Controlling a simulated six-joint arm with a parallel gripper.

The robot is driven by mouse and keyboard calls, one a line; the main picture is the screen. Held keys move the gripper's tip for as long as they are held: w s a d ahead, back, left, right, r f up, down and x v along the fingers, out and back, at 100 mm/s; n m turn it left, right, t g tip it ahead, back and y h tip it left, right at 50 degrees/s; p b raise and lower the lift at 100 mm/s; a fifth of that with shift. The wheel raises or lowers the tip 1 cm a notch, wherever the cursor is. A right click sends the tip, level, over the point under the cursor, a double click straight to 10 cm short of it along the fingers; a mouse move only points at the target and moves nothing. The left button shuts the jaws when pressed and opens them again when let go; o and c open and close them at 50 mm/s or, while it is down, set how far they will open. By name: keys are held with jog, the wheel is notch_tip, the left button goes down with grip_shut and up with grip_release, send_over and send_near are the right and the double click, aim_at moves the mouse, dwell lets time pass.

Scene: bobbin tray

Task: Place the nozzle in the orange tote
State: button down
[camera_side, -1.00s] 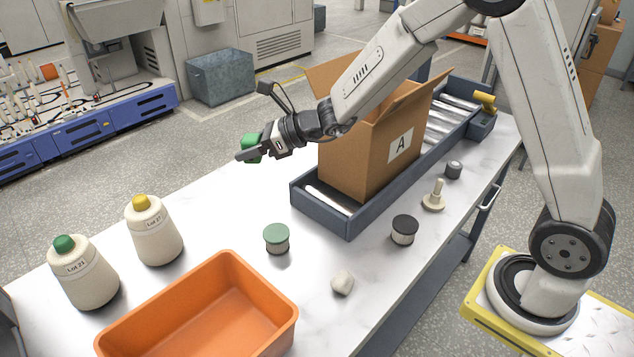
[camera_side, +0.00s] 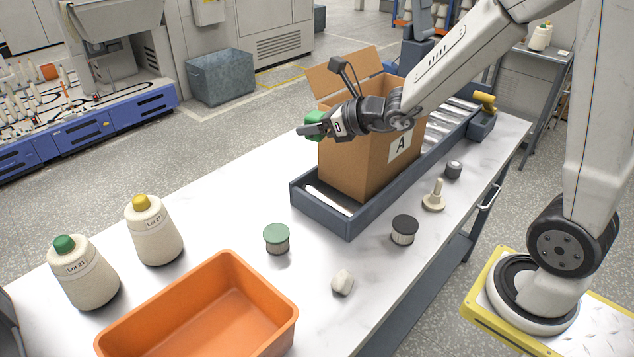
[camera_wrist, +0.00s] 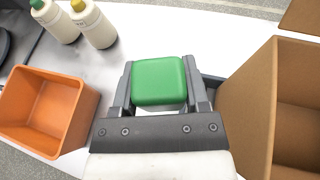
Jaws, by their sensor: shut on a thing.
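My gripper (camera_side: 311,129) is shut on a green, rounded, block-like thing (camera_wrist: 160,80), in the air left of the cardboard box. Its underside is hidden; I cannot tell what it is. A cream piece with a round base and upright stem (camera_side: 435,195), which looks most like the nozzle, stands on the table right of the box, apart from my gripper. The orange tote (camera_side: 272,318) stands at the front of the table, looks empty, and also shows in the wrist view (camera_wrist: 62,82).
The open cardboard box (camera_side: 350,165) marked A stands on a roller conveyor (camera_side: 352,225). Two thread cones (camera_side: 155,232) stand left. A green-lidded jar (camera_side: 277,240), a black-lidded jar (camera_side: 404,230), a small grey cylinder (camera_side: 453,169) and a pale lump (camera_side: 342,282) are on the table.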

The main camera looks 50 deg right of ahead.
jog(key=shift+a+f, duration=0.1)
jog(key=shift+a, duration=0.05)
jog(key=shift+w+a+f+n+y, duration=0.15)
jog(key=shift+a+f+n+y, duration=0.15)
jog(key=shift+f, duration=0.25)
jog(key=s+a+f+n+g+y, duration=0.1)
jog(key=a+f+n+g+y, duration=0.2)
jog(key=f, duration=0.8)
jog(key=shift+s+a+f+n+y, duration=0.25)
jog(key=shift+a+n+y, duration=0.75)
jog(key=shift+a, duration=1.25)
send_over(250, 226)
jog(key=f, duration=0.8)
jog(key=shift+s+f, duration=0.15)
jog(key=shift+s, duration=0.2)
jog(key=shift+w+f, duration=0.35)
jog(key=shift+f, duration=0.1)
